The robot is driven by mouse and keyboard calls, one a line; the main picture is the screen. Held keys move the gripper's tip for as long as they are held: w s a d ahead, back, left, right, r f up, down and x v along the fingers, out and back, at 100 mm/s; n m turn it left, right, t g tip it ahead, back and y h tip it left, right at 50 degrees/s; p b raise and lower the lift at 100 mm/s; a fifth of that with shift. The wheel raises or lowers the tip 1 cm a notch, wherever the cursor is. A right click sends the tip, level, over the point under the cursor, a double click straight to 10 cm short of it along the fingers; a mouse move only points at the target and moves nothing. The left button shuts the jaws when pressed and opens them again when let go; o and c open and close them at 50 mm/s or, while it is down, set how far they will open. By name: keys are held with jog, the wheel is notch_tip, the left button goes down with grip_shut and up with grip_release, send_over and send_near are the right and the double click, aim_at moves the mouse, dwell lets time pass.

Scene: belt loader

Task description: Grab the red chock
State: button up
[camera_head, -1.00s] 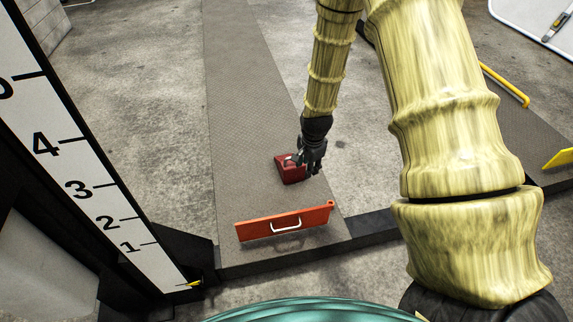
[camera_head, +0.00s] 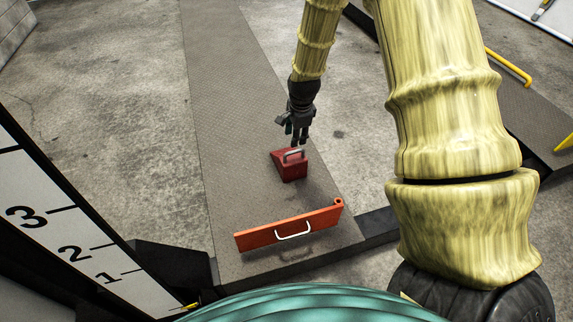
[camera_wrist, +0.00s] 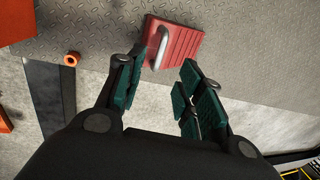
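The red chock (camera_head: 290,167) is a wedge with a grey handle on top, resting on the grey ramp strip (camera_head: 222,110). In the wrist view the chock (camera_wrist: 184,45) lies just beyond the fingertips, and its handle (camera_wrist: 161,46) is near the left finger. My gripper (camera_head: 298,138) is above and behind the chock in the head view. In the wrist view my gripper (camera_wrist: 163,72) has its fingers spread with a gap between them, and nothing is held. I cannot tell whether a finger touches the handle.
An orange flap (camera_head: 289,230) with a white handle stands across the strip, nearer than the chock. A numbered white scale (camera_head: 62,232) is at the lower left. A yellow rail (camera_head: 508,68) is at the right. The strip beyond the chock is clear.

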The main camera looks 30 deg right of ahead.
aim_at(294, 152)
jog(key=f+b, duration=0.1)
jog(key=f, duration=0.1)
jog(key=w+f+b, duration=0.1)
jog(key=f, duration=0.1)
jog(key=f+b, duration=0.1)
jog(key=f, duration=0.1)
jog(key=shift+w+f, duration=0.3)
jog(key=shift+w, duration=0.05)
jog(key=shift+w+d+f+b, duration=0.1)
jog(key=shift+d+f+b, duration=0.1)
jog(key=shift+f+b, duration=0.55)
jog(key=shift+w+d+f+b, duration=0.15)
jog(key=shift+f+b, duration=0.25)
jog(key=shift+f, duration=0.55)
jog(key=shift+w+d+f+b, duration=0.1)
jog(key=shift+d+f+b, duration=0.1)
jog(key=shift+f+b, duration=0.55)
jog(key=shift+f, duration=0.1)
grip_shut()
